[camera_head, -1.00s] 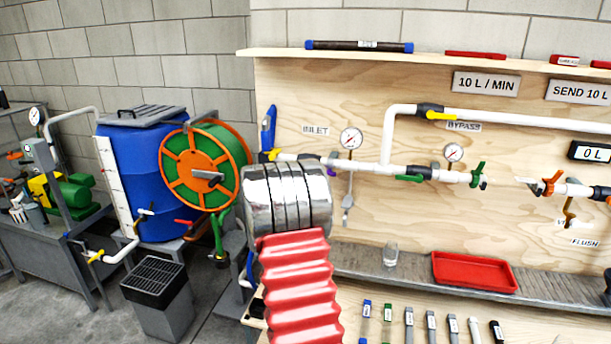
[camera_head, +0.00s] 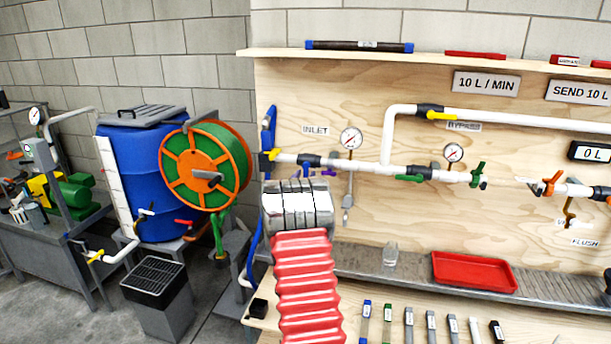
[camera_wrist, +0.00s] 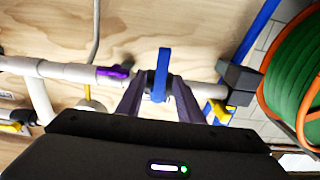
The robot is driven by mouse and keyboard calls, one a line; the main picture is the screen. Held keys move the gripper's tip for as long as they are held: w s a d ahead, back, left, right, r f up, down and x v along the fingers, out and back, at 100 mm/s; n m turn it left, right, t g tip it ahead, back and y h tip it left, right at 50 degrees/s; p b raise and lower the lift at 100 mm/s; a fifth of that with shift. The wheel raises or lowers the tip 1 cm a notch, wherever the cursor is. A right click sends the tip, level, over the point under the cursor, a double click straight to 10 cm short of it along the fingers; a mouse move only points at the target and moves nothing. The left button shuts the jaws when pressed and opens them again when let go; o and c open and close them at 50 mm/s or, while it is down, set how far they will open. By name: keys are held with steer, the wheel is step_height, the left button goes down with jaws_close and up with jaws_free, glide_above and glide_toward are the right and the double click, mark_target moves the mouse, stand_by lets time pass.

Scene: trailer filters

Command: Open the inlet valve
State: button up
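The inlet pipe runs across the board by the INLET label (camera_head: 315,130). The black body of the inlet valve (camera_head: 309,160) sits on it, left of the gauge. In the wrist view its blue lever (camera_wrist: 161,75) points across the pipe, at right angles to it. My gripper (camera_wrist: 160,82) has one dark finger on each side of the blue lever. The fingers look apart, with a small gap beside the lever; contact is not clear. In the head view my silver wrist hides most of the gripper.
A purple lever (camera_wrist: 115,72) is close by on the pipe. A yellow lever (camera_wrist: 219,111) is on the other side, near the blue hose (camera_wrist: 258,30) and green hose reel (camera_wrist: 296,75). A pressure gauge (camera_head: 351,138) stands right of the valve. A red tray (camera_head: 473,271) lies on the shelf.

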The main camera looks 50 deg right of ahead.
steer(key=shift+x, duration=1.2)
steer(key=shift+c, duration=0.7)
jaws_close()
